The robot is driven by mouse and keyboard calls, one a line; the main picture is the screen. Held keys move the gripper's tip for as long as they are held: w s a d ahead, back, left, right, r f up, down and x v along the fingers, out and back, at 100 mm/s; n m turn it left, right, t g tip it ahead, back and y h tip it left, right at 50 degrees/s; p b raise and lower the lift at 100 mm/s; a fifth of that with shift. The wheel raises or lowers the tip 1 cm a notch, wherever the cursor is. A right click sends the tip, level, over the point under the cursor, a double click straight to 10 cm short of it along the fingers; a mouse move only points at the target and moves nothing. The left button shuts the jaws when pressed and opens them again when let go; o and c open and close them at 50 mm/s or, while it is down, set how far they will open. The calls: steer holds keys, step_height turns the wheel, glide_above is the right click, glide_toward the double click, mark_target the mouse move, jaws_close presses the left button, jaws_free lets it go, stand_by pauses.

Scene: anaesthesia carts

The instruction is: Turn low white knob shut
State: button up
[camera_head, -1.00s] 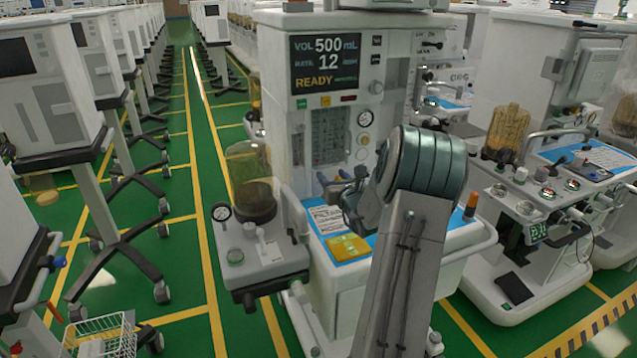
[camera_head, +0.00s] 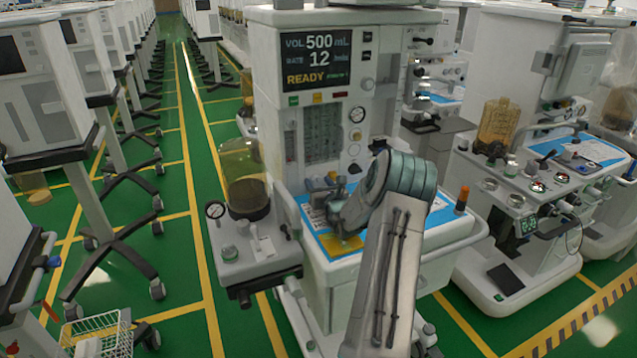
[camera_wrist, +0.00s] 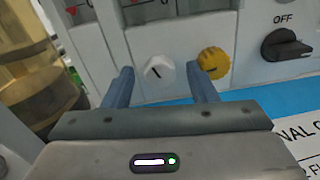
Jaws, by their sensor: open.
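The low white knob (camera_wrist: 158,69) sits on the front panel of the machine, with a dark line on its face running nearly sideways. My gripper (camera_wrist: 157,76) is open in the wrist view, with one blue finger on each side of the white knob. The knob appears between the fingertips, and I cannot tell whether either finger touches it. In the head view my gripper (camera_head: 322,187) is low at the machine's panel, just above its worktop, and I cannot make out the white knob there.
A yellow knob (camera_wrist: 213,62) is close beside the right finger. A black knob (camera_wrist: 286,45) marked OFF is farther right. The blue worktop (camera_head: 345,243) with a yellow patch lies under my gripper. A glass canister (camera_head: 245,180) stands left of the panel.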

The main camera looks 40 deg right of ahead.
steer(key=shift+w, duration=0.25)
steer(key=c, duration=1)
steer(key=shift+o, duration=0.2)
steer(key=shift+m+p, duration=0.4)
steer(key=shift+m, duration=1.8)
steer(key=shift+d, duration=0.1)
steer(key=o, duration=1)
steer(key=shift+c, duration=0.2)
steer(key=shift+b+v, duration=0.5)
steer(key=shift+v, duration=3.35)
